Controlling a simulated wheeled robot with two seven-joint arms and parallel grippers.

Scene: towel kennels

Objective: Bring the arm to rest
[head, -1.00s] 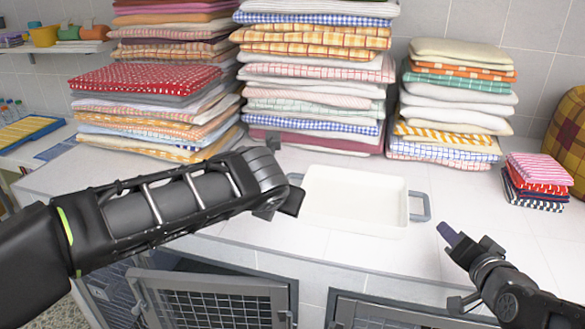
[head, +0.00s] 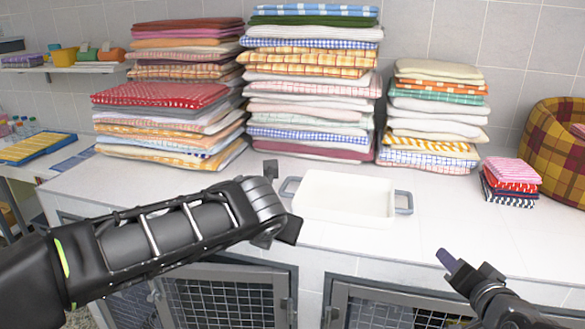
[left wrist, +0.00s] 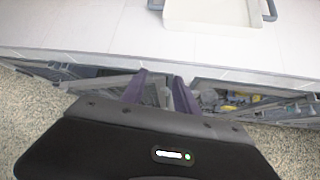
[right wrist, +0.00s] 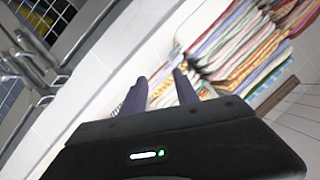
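My left arm reaches in from the left in the head view, in front of the counter, its forearm roughly level. The left gripper's fingers (left wrist: 158,84) stand apart and empty in the left wrist view, over the counter's front edge. In the head view they are mostly hidden behind the wrist. My right gripper (head: 449,261) is above the counter front at lower right, clear of the tray and towels. In the right wrist view its fingers (right wrist: 160,80) are apart with nothing between them.
A white tray (head: 345,196) with grey handles lies on the counter (head: 440,228). Tall towel stacks (head: 312,85) stand behind, a smaller stack (head: 435,115) and little pile (head: 510,182) to the right. A plaid basket (head: 555,140) is at far right. Mesh kennel doors (head: 225,300) are below.

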